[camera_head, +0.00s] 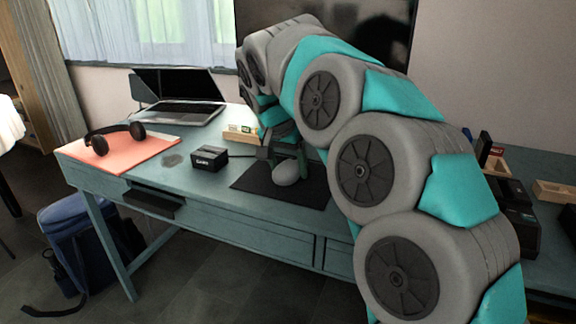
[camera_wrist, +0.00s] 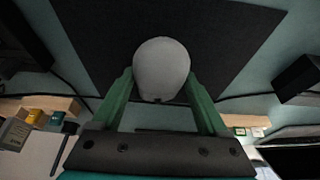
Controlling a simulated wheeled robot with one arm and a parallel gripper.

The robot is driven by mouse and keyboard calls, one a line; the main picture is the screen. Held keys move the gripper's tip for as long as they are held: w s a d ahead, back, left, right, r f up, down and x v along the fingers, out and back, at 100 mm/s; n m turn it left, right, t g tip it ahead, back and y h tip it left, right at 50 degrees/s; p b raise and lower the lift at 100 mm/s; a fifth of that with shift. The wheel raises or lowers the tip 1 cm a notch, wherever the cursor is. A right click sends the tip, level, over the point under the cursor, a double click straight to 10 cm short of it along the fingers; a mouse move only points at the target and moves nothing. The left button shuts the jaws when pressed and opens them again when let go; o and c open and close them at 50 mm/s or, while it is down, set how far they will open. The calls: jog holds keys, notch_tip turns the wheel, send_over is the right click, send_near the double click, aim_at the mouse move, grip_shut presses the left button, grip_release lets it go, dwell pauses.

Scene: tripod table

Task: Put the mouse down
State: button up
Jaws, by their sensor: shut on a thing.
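The mouse (camera_wrist: 162,68) is pale grey and rounded. In the head view the mouse (camera_head: 286,172) shows low over the black mat (camera_head: 262,184). My gripper (camera_wrist: 160,88) is shut on the mouse, with one green finger on each side of it. In the head view my gripper (camera_head: 286,158) reaches down from above, near the back of the mat. The mat (camera_wrist: 100,40) fills the background of the wrist view. I cannot tell whether the mouse touches the mat.
A black box (camera_head: 209,158) stands left of the mat. Headphones (camera_head: 115,136) rest on an orange pad (camera_head: 118,152) at the desk's left end. A laptop (camera_head: 180,100) is at the back. A wooden organiser (camera_head: 241,134) stands behind the mat. My arm hides the desk's right part.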

jog(key=shift+f, duration=0.15)
jog(key=o, duration=1.3)
jog(key=shift+r, duration=0.2)
jog(key=b+v, duration=0.1)
jog(key=v, duration=1.1)
jog(key=shift+f, duration=0.1)
